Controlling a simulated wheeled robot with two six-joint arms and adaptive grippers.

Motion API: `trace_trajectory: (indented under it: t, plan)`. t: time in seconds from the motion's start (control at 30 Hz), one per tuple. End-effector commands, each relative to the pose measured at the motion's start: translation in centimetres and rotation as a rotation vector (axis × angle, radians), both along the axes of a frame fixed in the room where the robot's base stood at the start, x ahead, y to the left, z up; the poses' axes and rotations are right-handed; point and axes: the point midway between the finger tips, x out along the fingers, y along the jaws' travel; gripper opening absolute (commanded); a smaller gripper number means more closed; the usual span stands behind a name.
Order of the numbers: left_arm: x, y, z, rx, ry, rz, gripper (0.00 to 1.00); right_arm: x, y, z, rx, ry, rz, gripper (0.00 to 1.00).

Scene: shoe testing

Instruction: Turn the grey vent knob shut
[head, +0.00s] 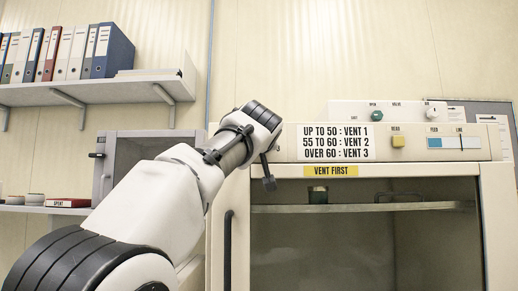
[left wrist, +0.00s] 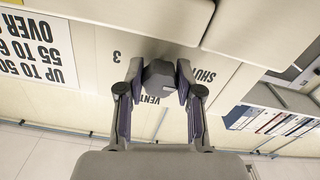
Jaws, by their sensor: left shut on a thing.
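The grey vent knob (left wrist: 160,76) is a dark grey, faceted knob on the cream panel in the left wrist view. My left gripper (left wrist: 157,78) has one finger on each side of it and is shut on it. Upside-down print around the knob reads "3", "VENT" and "SHUT", partly covered by the fingers. Which mark the knob points to cannot be told. In the head view my left arm reaches the cabinet's upper left front, and the wrist hides the knob and most of the gripper. My right gripper is in neither view.
The cabinet carries a vent rule sign (head: 336,142), a yellow "VENT FIRST" label (head: 331,171), a yellow button (head: 398,141) and a green knob (head: 377,115). A grey box (head: 140,147) stands behind my arm. Binders (head: 113,50) stand on the upper left shelf.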

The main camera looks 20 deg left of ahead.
Motion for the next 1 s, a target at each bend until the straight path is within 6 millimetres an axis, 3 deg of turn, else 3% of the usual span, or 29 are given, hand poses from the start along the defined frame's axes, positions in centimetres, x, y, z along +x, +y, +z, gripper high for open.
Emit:
trace_trajectory:
  t: [0.23,0.27,0.3,0.73,1.0]
  plan:
    - [0.0,0.0,0.1,0.000,-0.002,-0.001,0.01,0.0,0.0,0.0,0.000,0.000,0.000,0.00]
    - [0.0,0.0,0.1,0.000,-0.002,-0.001,0.46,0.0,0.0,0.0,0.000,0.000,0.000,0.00]
    - [0.0,0.0,0.1,0.000,-0.002,-0.001,0.60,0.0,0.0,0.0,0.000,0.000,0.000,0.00]
    - [-0.6,-0.2,0.1,0.002,0.000,0.000,0.61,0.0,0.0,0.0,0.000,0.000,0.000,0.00]
    - [-4.6,-1.3,0.1,0.003,0.000,0.000,0.61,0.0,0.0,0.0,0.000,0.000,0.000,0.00]
